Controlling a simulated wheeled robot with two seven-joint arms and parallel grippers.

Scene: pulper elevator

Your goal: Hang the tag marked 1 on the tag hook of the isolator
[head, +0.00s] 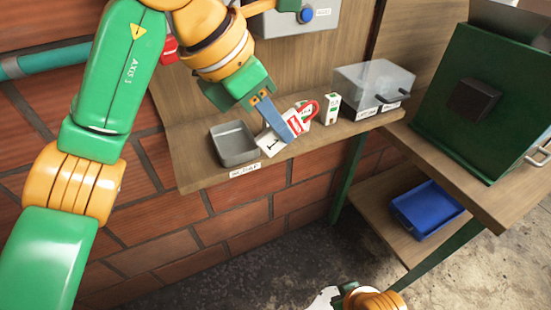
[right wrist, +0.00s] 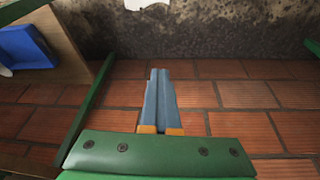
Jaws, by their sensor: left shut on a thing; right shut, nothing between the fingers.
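My left gripper (head: 281,121) is shut on a white tag (head: 268,144) with a dark mark that looks like a 1, a red printed band and a red loop (head: 308,107). One blue finger crosses the tag's face. It is tilted, just above or against the wall shelf; I cannot tell which. A red part (head: 169,49) shows behind my left arm, mostly hidden; I cannot tell if it belongs to the isolator. No tag hook is discernible. My right gripper (right wrist: 159,72) is shut and empty, pointing at a brick surface in the right wrist view.
The shelf (head: 196,174) holds a grey open tray (head: 234,144), a small white-and-green item (head: 331,107) and a clear-lidded box (head: 374,85). A grey box with a blue button (head: 306,14) is above. A green machine (head: 480,105) and blue bin (head: 427,209) are right.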

